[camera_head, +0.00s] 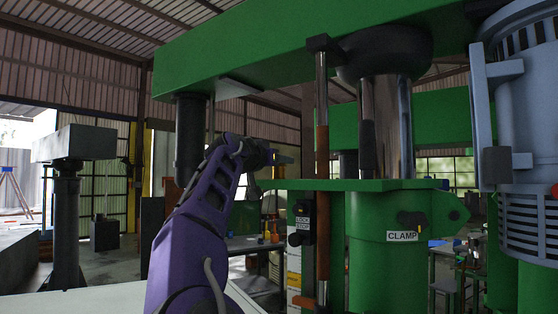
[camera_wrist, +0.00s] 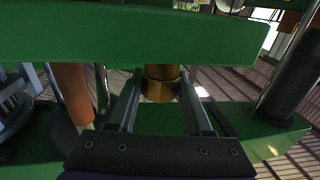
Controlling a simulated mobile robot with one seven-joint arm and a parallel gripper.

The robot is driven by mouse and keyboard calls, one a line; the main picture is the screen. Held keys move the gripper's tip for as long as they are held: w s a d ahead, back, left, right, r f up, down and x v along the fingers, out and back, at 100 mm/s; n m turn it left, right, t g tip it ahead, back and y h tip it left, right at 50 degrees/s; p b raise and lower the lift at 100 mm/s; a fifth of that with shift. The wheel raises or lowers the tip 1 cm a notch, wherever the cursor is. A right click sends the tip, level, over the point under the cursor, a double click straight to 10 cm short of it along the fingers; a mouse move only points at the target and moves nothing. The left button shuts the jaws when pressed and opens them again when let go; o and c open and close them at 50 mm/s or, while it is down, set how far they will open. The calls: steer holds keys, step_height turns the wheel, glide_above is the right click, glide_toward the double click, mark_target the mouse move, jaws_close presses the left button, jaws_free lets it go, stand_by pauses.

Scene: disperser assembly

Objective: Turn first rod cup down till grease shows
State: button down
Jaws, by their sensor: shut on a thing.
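A brass cup (camera_wrist: 160,84) with a faceted body and a narrower neck shows in the wrist view, just below the edge of a green plate. My gripper (camera_wrist: 161,80) has one finger on each side of it and is shut on it. No grease can be made out on the cup. In the head view my gripper (camera_head: 283,159) is small, at the end of the purple arm, left of the slim rod (camera_head: 321,110). The cup cannot be made out in that view.
The green machine's upper beam (camera_head: 240,55) hangs above my arm. A thick chrome column (camera_head: 393,125) and a green body labelled CLAMP (camera_head: 401,236) stand to the right. A blue-grey motor (camera_head: 535,120) is at far right. The floor at left is partly open.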

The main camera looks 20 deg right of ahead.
steer(key=shift+m+g+h, duration=0.7)
steer(key=shift+g, duration=0.2)
steer(key=shift+c, duration=1.6)
jaws_free()
steer(key=shift+s+a+f+b, duration=0.1)
steer(key=shift+s+a+b, duration=0.2)
steer(key=shift+a, duration=0.15)
steer(key=b+v, duration=0.5)
steer(key=v, duration=1.1)
steer(key=shift+s, duration=0.2)
